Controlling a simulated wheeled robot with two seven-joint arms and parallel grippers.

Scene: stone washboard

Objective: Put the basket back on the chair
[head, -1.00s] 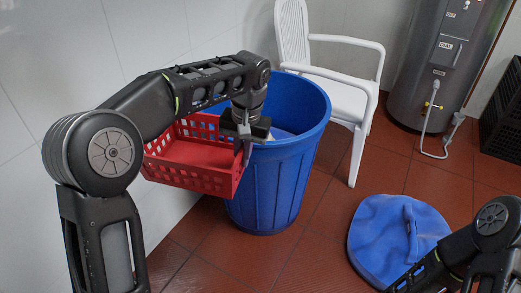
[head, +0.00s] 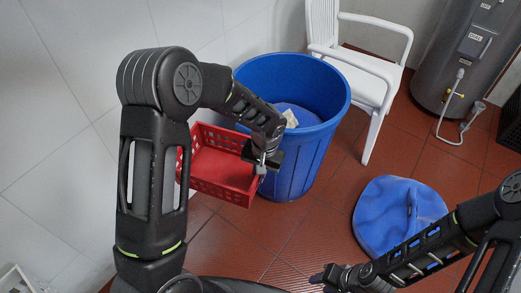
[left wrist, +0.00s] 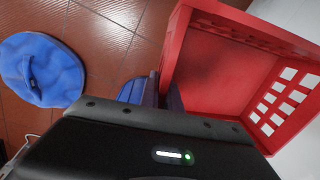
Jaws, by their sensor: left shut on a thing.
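A red plastic basket (head: 222,167) hangs in the air in front of the blue bin, left of centre in the head view. My left gripper (head: 262,168) is shut on the basket's right-hand edge. The basket also fills the upper right of the left wrist view (left wrist: 215,70). The white plastic chair (head: 370,77) stands behind and to the right of the bin, partly hidden by it. My right gripper (head: 330,276) is low at the bottom of the head view, away from the basket; its fingers are too small to judge.
A large blue bin (head: 300,165) stands between the basket and the chair. Its blue lid (head: 385,215) lies on the red tiled floor and also shows in the left wrist view (left wrist: 40,70). A grey water heater (head: 465,60) stands at the back right. White walls close off the left.

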